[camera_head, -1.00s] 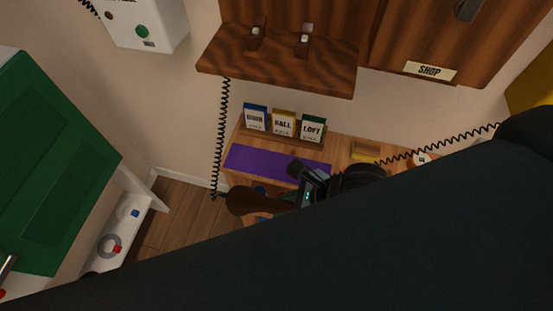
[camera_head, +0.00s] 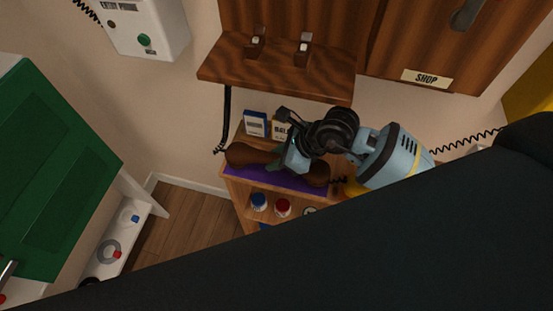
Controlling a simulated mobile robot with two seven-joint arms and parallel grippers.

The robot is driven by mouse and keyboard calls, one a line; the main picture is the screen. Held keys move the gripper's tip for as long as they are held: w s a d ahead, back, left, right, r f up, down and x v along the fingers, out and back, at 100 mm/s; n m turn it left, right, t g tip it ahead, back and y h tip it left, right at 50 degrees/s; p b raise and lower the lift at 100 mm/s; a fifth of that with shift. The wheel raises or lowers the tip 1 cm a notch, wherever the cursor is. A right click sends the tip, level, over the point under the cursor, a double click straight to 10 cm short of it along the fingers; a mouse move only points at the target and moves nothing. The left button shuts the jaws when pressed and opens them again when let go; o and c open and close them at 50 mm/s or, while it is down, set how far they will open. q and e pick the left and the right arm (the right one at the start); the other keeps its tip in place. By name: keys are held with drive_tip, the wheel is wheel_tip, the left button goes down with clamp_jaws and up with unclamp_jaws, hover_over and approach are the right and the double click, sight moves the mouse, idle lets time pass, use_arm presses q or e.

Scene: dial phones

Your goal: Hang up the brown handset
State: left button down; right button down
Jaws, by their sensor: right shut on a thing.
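The brown handset (camera_head: 247,155) is held at its middle by my right gripper (camera_head: 282,160), which is shut on it. The handset lies roughly level, one rounded end at left and the other end (camera_head: 317,173) partly behind the gripper. It is below and in front of the wooden phone's shelf (camera_head: 275,75), apart from it. Two empty cradle prongs, a left one (camera_head: 255,45) and a right one (camera_head: 303,52), stand on that shelf. A black cord (camera_head: 224,125) runs down from the shelf toward the handset. My left gripper is out of view.
Below stands a small wooden table with a purple mat (camera_head: 245,178), cards (camera_head: 256,122) and jars (camera_head: 259,201). Another wooden phone, labelled SHOP (camera_head: 427,77), is at right, and a white wall phone (camera_head: 148,25) at upper left. My dark arm covers the lower right.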

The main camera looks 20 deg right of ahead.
drive_tip(key=shift+w+d+f, duration=0.1)
drive_tip(key=shift+w+f, duration=0.15)
drive_tip(key=shift+f, duration=0.3)
drive_tip(key=shift+w+f, duration=0.25)
drive_tip(key=shift+f, duration=0.9)
drive_tip(key=c, duration=1.1)
unclamp_jaws()
